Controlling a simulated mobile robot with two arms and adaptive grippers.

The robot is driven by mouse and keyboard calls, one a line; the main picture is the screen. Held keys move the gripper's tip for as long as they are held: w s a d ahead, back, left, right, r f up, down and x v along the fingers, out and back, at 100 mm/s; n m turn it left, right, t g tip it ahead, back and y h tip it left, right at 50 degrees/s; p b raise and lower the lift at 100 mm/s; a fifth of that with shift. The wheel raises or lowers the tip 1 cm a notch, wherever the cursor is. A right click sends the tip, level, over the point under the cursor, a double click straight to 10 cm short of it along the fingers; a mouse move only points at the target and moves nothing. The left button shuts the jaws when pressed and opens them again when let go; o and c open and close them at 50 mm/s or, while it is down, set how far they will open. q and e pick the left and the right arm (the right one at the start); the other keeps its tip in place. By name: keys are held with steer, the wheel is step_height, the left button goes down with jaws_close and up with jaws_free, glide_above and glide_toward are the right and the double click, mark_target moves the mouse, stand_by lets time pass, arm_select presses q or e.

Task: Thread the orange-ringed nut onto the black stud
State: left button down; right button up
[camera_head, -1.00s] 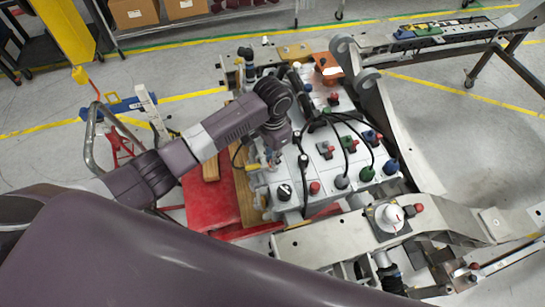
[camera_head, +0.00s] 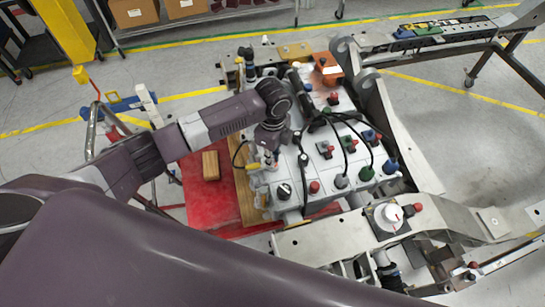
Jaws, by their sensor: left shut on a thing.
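My left gripper (camera_head: 270,158) points down at the left edge of the light grey block of the fixture (camera_head: 318,178). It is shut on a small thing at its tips. The tips are tiny here and partly hidden by the wrist, so I cannot make out an orange ring or tell whether the thing touches the block. A black round-topped part (camera_head: 284,191) stands on the block just below the gripper; I cannot tell whether it is the black stud. My right gripper is not in view.
Several red, green, blue and grey knobs and black cables (camera_head: 352,140) crowd the block right of the gripper. A wooden block (camera_head: 211,165) lies on the red surface (camera_head: 205,205) to the left. A white dial (camera_head: 389,214) sits on the metal frame at the lower right.

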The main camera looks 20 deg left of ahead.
arm_select(q)
steer(key=c, duration=1.8)
jaws_free()
steer(key=shift+r, duration=4.5)
